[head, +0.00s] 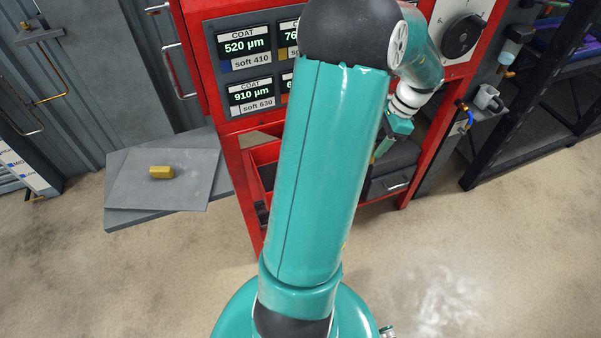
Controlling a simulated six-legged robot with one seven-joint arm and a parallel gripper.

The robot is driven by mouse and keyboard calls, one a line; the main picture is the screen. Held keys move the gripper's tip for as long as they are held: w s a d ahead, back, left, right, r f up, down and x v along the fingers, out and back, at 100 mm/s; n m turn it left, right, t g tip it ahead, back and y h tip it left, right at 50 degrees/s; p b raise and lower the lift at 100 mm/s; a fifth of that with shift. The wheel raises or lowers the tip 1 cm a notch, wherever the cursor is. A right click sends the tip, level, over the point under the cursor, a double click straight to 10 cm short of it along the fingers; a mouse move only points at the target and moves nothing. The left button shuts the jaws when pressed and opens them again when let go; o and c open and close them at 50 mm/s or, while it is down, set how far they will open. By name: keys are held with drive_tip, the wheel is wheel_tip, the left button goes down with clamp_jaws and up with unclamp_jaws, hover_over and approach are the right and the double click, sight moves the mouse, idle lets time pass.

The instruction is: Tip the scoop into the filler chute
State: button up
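My gripper (384,148) shows small at the end of my teal arm, right of the arm's thick link, in front of the lower part of a red-framed machine (222,85). Its fingertips are partly hidden and too small to tell whether they are open or shut. I cannot make out a scoop in or near it. I cannot pick out a filler chute either; my arm covers the middle of the machine.
A yellow block (161,172) lies on a grey plate (190,190) at left. The machine carries coat displays (245,42), a black dial (461,35) and a grey drawer (388,183). The front floor is clear.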

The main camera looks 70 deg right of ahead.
drive_tip(key=shift+s+d+f+t+y+b, duration=0.1)
drive_tip(key=shift+s+d+t+y+b, duration=0.1)
drive_tip(key=shift+s+t+y+b, duration=0.15)
drive_tip(key=shift+r, duration=2.5)
drive_tip(key=shift+w, duration=0.15)
